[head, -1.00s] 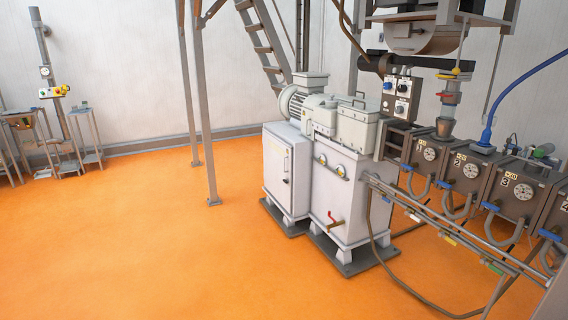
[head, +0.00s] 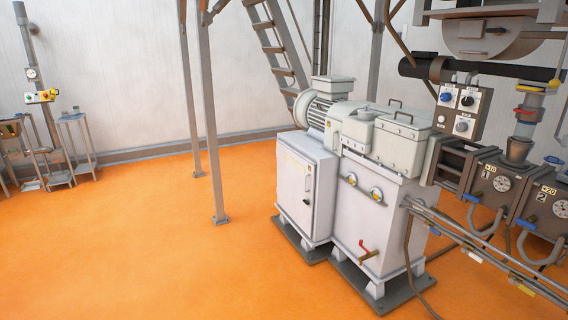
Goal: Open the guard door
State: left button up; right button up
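I cannot make out for certain which part is the guard door. A white cabinet (head: 305,190) on the left of the machine has a front door panel with a dark handle, and that panel looks shut. A grey gearbox housing (head: 400,138) with lids and handles sits above the white base beside it. Neither of my grippers shows in the head view.
An orange floor (head: 120,250) lies open at the left and front. Steel posts (head: 207,120) and a stair (head: 273,45) stand behind the machine. A control box (head: 462,112) and numbered barrel sections (head: 492,180) are at the right. Small stands (head: 75,140) are at the far left.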

aim_at(333, 128)
jog(key=i+z, duration=0.25)
jog(key=i, duration=1.4)
jog(key=i+u, duration=0.1)
jog(key=i, duration=1.6)
jog(key=i+l+u, duration=0.1)
jog(key=i, duration=0.4)
jog(key=i+l+u, duration=0.1)
jog(key=i, duration=0.4)
jog(key=l, duration=0.1)
